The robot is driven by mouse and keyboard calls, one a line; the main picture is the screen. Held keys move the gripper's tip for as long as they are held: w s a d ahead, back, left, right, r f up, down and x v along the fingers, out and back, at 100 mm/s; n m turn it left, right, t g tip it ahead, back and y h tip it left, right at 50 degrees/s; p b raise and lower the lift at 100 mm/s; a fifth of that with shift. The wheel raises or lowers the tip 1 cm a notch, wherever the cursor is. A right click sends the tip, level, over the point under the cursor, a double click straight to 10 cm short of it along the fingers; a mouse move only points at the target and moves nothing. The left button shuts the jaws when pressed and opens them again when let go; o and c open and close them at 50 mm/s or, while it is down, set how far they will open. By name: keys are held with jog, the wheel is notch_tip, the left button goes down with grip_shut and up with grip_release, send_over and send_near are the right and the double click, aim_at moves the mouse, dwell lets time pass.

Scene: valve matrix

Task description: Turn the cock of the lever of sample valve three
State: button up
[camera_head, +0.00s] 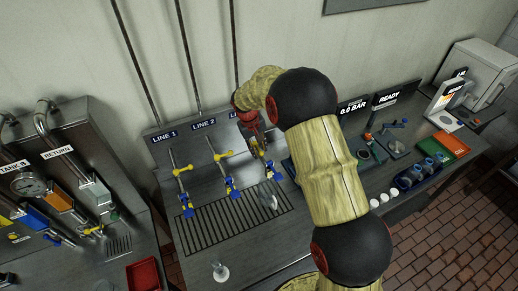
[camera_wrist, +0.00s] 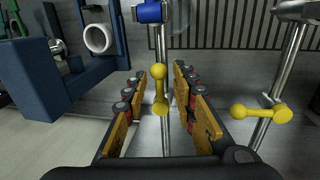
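In the wrist view a yellow lever (camera_wrist: 160,88) with a ball end sits on a vertical metal pipe. My gripper (camera_wrist: 160,82) is open, with its yellow-padded fingers on either side of this lever; I cannot tell whether they touch it. A blue valve part (camera_wrist: 150,11) shows on the same pipe. In the head view my gripper (camera_head: 262,150) is at the third, rightmost sample pipe, right of LINE 2. The blue outlet (camera_head: 271,171) of this pipe shows below.
The neighbouring LINE 2 lever (camera_head: 223,156) stands close by, and shows in the wrist view (camera_wrist: 262,112). The LINE 1 lever (camera_head: 182,170) is further left. A clear glass (camera_head: 268,201) stands on the slotted drain (camera_head: 215,232). A blue bracket (camera_wrist: 75,75) is left in the wrist view.

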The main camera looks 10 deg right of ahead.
notch_tip(320, 180, up, 12)
jog(key=a, duration=0.2)
jog(key=shift+s+a, duration=0.15)
jog(key=shift+f, duration=0.1)
dwell(0.6)
jog(key=s+d+f+t+b, duration=0.1)
jog(key=s+f+b, duration=0.2)
jog(key=s+b, duration=0.5)
jog(key=s+d+f+m+t+y+b, duration=0.1)
jog(key=s+f+t+b, duration=0.1)
jog(key=s+b, duration=0.7)
jog(key=s+d+f+m+t+y+b, duration=0.1)
jog(key=s+f+b, duration=0.4)
jog(key=s, duration=1.5)
jog(key=t+b, duration=0.1)
jog(key=b, duration=0.3)
jog(key=shift+s+d, duration=0.15)
jog(key=shift+d, duration=0.05)
